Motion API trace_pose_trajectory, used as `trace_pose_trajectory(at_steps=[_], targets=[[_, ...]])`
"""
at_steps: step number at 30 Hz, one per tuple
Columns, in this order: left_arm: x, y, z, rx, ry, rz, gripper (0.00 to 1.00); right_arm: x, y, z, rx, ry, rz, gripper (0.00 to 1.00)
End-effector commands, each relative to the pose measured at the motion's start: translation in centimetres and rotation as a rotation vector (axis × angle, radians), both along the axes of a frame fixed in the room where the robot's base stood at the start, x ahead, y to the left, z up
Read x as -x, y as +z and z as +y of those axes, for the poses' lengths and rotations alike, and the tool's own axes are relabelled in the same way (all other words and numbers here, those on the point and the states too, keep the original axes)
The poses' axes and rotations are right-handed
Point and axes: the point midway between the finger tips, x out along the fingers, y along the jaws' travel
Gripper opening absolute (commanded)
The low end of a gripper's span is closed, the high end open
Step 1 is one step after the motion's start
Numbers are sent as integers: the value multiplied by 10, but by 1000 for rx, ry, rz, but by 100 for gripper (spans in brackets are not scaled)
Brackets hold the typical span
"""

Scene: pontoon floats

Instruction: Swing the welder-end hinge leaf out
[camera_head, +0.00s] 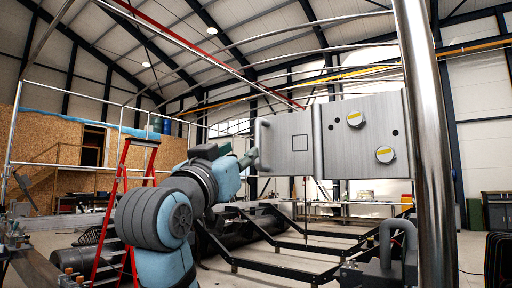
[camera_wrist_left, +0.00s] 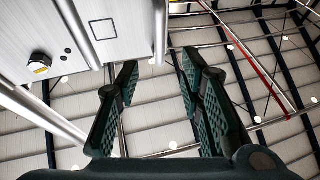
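The hinge leaf (camera_head: 285,150) is a brushed grey metal plate with a small square outline and an upright bar handle (camera_head: 263,146) on its left edge. A vertical hinge barrel (camera_head: 318,143) joins it to a second plate (camera_head: 367,165) bearing two yellow-marked round knobs. My left gripper (camera_head: 249,159) is just left of the handle. In the left wrist view its fingers (camera_wrist_left: 160,60) are spread, with the handle (camera_wrist_left: 159,30) showing between and past the tips; I cannot tell whether either touches it. The leaf (camera_wrist_left: 105,25) fills the upper left there. My right gripper is not in view.
A thick shiny post (camera_head: 425,140) stands close at the right. A red stepladder (camera_head: 125,200) is at the left. A dark frame (camera_head: 300,245) lies low behind the plates. Open space lies left of the handle, above my left arm.

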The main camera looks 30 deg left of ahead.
Motion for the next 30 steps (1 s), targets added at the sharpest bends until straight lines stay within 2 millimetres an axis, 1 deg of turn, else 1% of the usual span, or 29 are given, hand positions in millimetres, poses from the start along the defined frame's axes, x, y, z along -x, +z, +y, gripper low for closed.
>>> trace_pose_trajectory(at_steps=[1,6,9,12,17,24,26,30], targets=[[-12,10,1,1,0,6,35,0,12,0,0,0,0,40],[-56,30,7,0,1,7,35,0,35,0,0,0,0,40],[-77,39,9,0,0,5,35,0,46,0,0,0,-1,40],[-93,44,11,0,0,4,35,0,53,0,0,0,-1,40],[-105,47,12,-1,0,2,35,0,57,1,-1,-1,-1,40],[-106,45,12,-1,0,1,35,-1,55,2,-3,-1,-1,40],[-106,45,12,-1,0,1,27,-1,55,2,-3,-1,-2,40],[-106,45,12,-1,0,1,4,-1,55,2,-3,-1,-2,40]])
